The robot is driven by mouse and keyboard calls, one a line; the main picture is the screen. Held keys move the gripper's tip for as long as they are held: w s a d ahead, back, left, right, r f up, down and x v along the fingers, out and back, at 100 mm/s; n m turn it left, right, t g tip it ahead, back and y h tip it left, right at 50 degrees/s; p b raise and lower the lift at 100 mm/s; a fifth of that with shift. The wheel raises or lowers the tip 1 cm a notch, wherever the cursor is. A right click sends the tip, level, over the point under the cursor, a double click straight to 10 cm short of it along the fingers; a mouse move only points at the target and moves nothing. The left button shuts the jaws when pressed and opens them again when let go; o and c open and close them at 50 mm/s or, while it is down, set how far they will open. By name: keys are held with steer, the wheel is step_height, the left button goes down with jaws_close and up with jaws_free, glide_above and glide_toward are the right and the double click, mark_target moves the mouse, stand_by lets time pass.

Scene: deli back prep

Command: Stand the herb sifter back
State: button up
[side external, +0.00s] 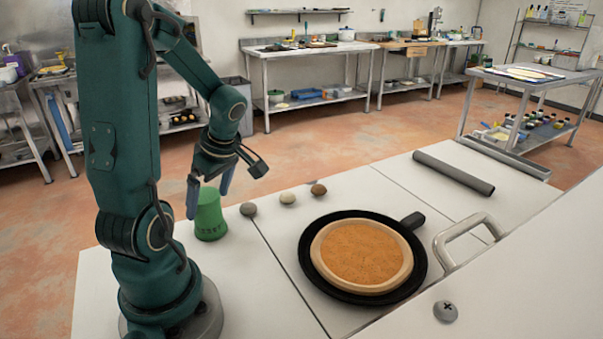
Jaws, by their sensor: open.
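A green tapered container with faint lettering, which looks like the herb sifter (210,222), stands upright on the white worktop beside my arm. My gripper (209,188) is open and points down at it. One finger shows at the sifter's upper left and the other behind its upper right. I cannot tell whether either finger touches it. The sifter's top is partly hidden by the near finger.
Three small round stones (288,198) lie in a row right of the sifter. A black pan (418,262) with a round tan-rimmed item sits further right, near a metal handle (470,240). A dark grey bar (454,172) lies at the back. Worktop between pan and bar is clear.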

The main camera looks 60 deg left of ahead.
steer(key=shift+v, duration=1.3)
steer(key=w+d+r+m+t, duration=0.2)
steer(key=w+d+r, duration=0.1)
steer(key=d+r, duration=0.35)
steer(key=d+m+t+h, duration=0.4)
steer(key=d+m, duration=1)
steer(key=m, duration=0.8)
steer(key=shift+w+d+t, duration=0.35)
steer(key=shift+t, duration=0.65)
